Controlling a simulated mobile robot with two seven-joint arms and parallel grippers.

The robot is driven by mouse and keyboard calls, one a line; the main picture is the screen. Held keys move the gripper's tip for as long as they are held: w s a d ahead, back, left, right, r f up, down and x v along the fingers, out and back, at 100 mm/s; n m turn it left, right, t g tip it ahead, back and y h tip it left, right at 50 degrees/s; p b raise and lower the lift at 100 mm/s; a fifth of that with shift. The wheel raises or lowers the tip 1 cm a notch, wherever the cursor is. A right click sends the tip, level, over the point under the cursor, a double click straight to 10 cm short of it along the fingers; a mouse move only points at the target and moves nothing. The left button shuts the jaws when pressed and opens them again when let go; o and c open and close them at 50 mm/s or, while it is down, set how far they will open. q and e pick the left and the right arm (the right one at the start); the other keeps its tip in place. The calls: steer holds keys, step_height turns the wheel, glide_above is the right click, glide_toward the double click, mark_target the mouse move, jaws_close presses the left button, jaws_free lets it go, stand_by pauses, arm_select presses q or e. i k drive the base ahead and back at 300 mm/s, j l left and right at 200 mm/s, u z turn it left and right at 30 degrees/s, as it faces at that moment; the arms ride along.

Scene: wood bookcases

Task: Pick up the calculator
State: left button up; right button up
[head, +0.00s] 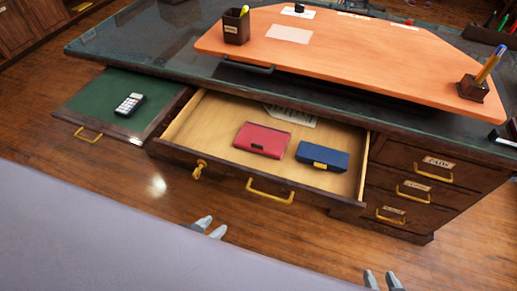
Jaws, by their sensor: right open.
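The calculator (129,105) is a small dark device with pale keys. It lies on the green top of a pull-out board (92,97) at the left of the desk. My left gripper (209,228) shows only its fingertips, below the open drawer's front in the picture, right of and nearer than the calculator. Its tips are apart with nothing seen between them. My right gripper (381,281) shows at the bottom edge, open and empty, far from the calculator.
An open drawer (215,115) holds a red case (262,140), a blue case (322,156) and a paper. Above it is the desk (150,45) with an orange raised top (350,50), pen cups and a handle. Closed drawers (415,185) stand at right. Wood floor shows in front.

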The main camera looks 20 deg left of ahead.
mark_target(128, 107)
steer(key=u, duration=1.55)
